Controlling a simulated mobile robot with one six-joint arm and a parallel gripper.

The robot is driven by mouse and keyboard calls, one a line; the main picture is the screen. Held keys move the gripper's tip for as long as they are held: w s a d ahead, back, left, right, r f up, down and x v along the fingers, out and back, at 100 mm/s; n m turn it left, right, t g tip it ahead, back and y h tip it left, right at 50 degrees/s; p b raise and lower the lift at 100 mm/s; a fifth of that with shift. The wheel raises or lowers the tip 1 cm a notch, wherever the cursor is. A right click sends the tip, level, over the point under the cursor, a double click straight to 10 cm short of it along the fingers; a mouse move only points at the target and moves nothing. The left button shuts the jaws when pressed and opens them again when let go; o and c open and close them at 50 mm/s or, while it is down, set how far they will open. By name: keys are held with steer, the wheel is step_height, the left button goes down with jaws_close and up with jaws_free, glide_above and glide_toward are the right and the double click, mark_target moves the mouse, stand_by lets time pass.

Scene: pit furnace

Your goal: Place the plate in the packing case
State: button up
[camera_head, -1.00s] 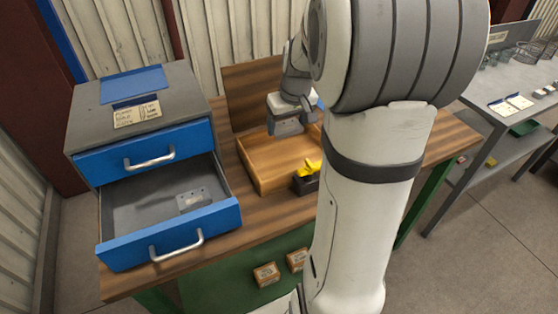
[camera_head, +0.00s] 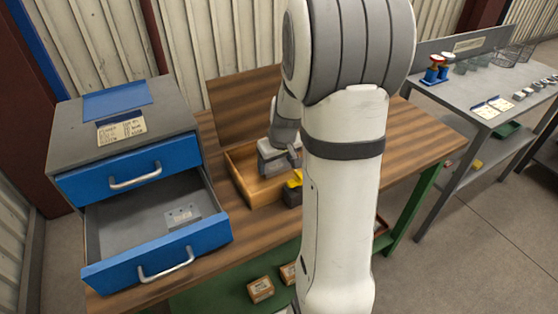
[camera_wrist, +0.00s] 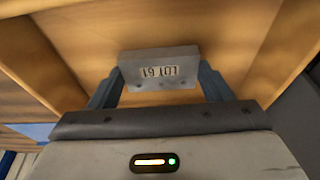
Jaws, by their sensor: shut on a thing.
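The plate (camera_wrist: 160,68) is small and grey, with a "LOT 61" label that reads upside down in the wrist view. My gripper (camera_wrist: 160,84) is shut on it, one finger at each side. In the head view my gripper (camera_head: 272,167) is down inside the packing case (camera_head: 243,178), an open wooden box on the bench. The wrist view shows the wooden floor and walls of the case around the plate. I cannot tell if the plate touches the floor. My arm hides the right part of the case in the head view.
A cabinet (camera_head: 95,165) stands left of the case, its lower drawer (camera_head: 150,225) open with another grey plate (camera_head: 182,216) inside. A black bin with yellow pieces (camera_head: 294,188) is at the case's front. Small cartons (camera_head: 260,289) lie below. A grey table (camera_head: 470,100) stands right.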

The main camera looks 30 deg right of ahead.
steer(key=shift+f, duration=0.1)
steer(key=o, duration=1.1)
steer(key=shift+r, duration=0.25)
steer(key=v, duration=1.1)
steer(key=shift+g, duration=0.4)
steer(key=s+a, duration=0.4)
steer(key=s, duration=0.1)
steer(key=s+a, duration=0.9)
steer(key=s, duration=0.2)
steer(key=shift+a+r+p, duration=0.15)
steer(key=shift+r+p, duration=0.15)
steer(key=shift+r, duration=0.05)
